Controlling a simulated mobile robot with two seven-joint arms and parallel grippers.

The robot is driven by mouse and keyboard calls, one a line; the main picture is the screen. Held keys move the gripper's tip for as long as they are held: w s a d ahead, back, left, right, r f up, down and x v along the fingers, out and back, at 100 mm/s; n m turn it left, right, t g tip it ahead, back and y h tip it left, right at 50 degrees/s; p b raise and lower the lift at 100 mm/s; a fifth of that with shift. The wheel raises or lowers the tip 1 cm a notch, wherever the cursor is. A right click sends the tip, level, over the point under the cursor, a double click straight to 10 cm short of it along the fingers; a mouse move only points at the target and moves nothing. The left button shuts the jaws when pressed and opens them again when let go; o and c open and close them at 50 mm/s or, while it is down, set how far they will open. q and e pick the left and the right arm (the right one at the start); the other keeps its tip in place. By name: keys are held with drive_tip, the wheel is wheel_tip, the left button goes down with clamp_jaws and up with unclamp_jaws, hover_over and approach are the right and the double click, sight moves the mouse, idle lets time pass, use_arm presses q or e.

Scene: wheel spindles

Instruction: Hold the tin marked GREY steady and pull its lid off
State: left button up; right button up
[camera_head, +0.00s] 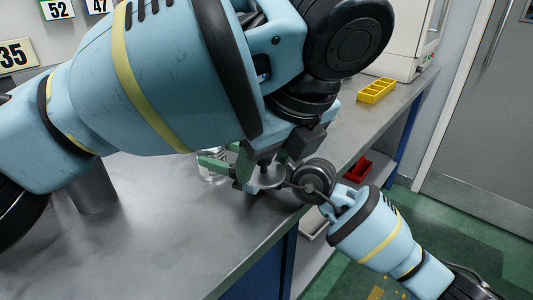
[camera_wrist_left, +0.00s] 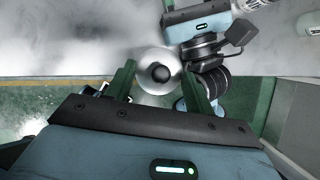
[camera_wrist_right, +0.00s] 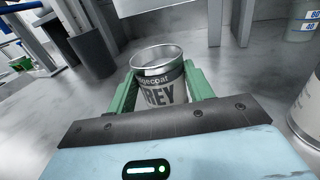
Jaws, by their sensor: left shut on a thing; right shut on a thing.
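The tin marked GREY (camera_wrist_right: 165,95) stands upright in the right wrist view, its round mouth uncovered. My right gripper (camera_wrist_right: 160,84) is shut around its sides, one green finger on each side. My left gripper (camera_wrist_left: 160,84) is shut on the lid (camera_wrist_left: 150,58), a silver disc with a black knob. The lid is apart from the tin, near the table's front edge. In the head view the lid (camera_head: 270,180) shows below my left wrist. The tin is mostly hidden there behind my arm and fingers.
A dark cylinder (camera_wrist_right: 93,52) stands behind the tin to the left. A pale container (camera_wrist_right: 307,112) is close on the right. A yellow tray (camera_head: 376,91) lies at the table's far end. A red bin (camera_head: 357,169) sits lower, beyond the edge. The table's front left is clear.

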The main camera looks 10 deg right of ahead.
drive_tip(key=o, duration=1.2)
drive_tip(key=v, duration=1.2)
